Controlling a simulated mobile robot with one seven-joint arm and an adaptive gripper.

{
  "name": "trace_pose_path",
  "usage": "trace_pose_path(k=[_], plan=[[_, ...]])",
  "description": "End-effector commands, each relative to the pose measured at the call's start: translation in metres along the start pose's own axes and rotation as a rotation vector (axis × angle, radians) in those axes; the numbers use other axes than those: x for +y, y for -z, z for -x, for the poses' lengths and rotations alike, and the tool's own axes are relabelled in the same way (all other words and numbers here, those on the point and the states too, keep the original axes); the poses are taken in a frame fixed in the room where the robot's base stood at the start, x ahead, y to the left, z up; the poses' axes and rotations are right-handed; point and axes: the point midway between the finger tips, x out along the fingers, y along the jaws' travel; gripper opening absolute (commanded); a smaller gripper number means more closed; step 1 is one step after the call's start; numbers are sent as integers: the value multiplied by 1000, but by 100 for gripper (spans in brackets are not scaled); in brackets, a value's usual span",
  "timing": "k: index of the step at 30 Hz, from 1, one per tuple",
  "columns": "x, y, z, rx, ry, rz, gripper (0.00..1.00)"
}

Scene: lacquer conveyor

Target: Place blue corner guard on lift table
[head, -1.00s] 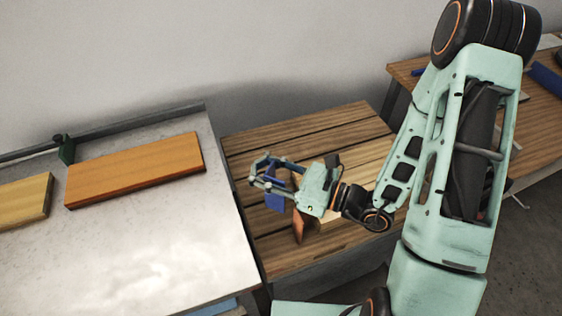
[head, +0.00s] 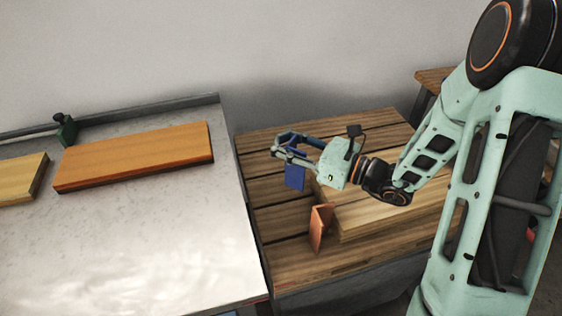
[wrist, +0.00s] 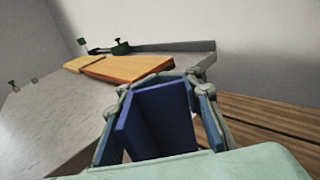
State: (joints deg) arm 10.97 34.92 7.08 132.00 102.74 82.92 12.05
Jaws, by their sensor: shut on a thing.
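My gripper (head: 283,147) is shut on the blue corner guard (head: 295,178) and holds it above the slatted wooden table (head: 275,222), seemingly the lift table. The guard hangs below the fingers, near the far left part of the slats; its exact height above them is unclear. In the wrist view, the blue guard (wrist: 160,118) shows two dark blue faces meeting at a fold, between the gripper's fingers. The slats (wrist: 265,115) show at the right there.
An orange-brown corner guard (head: 320,226) stands on the slats against the near left end of pale wooden boards (head: 385,220). At left is a grey flat bed (head: 150,235) with an orange board (head: 135,157), a paler board (head: 20,178) and a green clamp (head: 65,130).

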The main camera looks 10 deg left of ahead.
Motion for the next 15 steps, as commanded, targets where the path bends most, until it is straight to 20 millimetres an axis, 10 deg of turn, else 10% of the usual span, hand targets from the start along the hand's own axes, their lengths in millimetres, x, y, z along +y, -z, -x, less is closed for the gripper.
trace_pose_path(k=[15], plan=[[-33,47,-12,0,1,1,0]])
